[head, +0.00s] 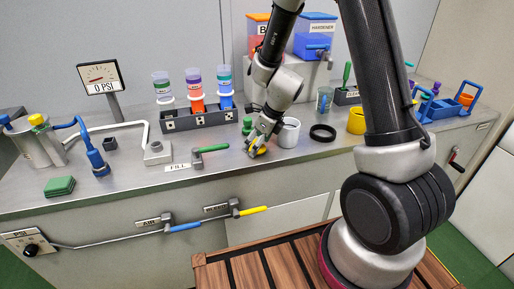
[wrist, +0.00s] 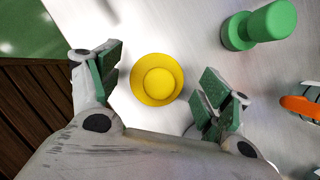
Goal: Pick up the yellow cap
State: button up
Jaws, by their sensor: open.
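The yellow cap (wrist: 157,79) is a round disc with a raised middle, lying on the metal counter. In the wrist view it is between the two green-padded fingers of my gripper (wrist: 160,82), with a visible gap on each side. The fingers are apart and hold nothing. In the head view my gripper (head: 258,143) is low over the counter, and its fingers partly cover the yellow cap (head: 261,152).
A green knobbed piece (wrist: 262,25) stands close by at the upper right of the wrist view. A white cup (head: 289,133), a black ring (head: 323,133) and a yellow cup (head: 356,121) are to the right. A green-handled valve (head: 212,149) is left.

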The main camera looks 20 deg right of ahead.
jog(key=c, duration=0.9)
jog(key=shift+r, duration=0.1)
